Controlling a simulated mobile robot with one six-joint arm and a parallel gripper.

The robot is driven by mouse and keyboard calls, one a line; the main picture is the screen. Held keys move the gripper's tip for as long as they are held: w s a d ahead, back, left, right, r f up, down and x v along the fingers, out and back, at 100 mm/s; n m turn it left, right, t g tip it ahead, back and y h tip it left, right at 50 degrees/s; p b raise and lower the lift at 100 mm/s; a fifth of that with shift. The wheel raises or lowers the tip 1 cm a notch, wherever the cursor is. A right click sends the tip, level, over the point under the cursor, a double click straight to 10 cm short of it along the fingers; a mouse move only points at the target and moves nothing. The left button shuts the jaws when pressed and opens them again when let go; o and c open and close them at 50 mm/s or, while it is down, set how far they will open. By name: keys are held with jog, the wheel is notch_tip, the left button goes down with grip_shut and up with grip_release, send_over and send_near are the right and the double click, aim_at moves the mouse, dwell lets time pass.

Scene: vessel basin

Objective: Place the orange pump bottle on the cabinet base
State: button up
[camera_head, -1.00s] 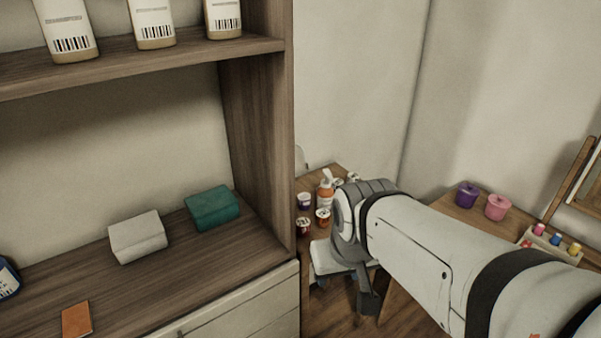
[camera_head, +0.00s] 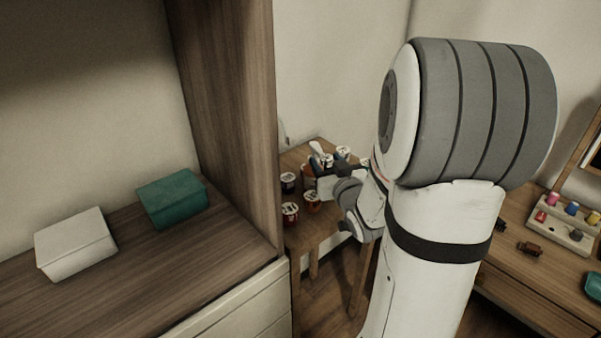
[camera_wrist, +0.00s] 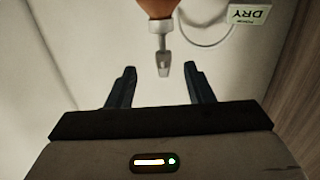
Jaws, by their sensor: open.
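The orange pump bottle (camera_wrist: 154,8) shows at the top of the wrist view, cut off by the edge, with its white pump head hanging downward in that picture. My gripper (camera_wrist: 160,82) is open and empty. The pump's tip lies between the fingertips in the picture, and I cannot tell whether they touch. In the head view the bottle's white pump (camera_head: 317,149) stands among jars on the small side table, its body mostly hidden by my gripper. The cabinet base (camera_head: 185,275) is the wooden surface at the left.
A white box (camera_head: 75,245) and a teal box (camera_head: 172,198) sit on the cabinet base, with bare wood in front. Several jars (camera_head: 290,213) crowd the side table (camera_head: 305,238). The cabinet's upright panel (camera_head: 228,120) stands between base and side table.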

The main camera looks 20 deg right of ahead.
aim_at(314, 143)
jog(key=w+p, duration=0.1)
jog(key=w, duration=0.7)
jog(key=shift+w+a, duration=0.1)
jog(key=shift+w, duration=0.05)
jog(key=shift+c, duration=0.2)
grip_shut()
jog(key=shift+r, duration=0.1)
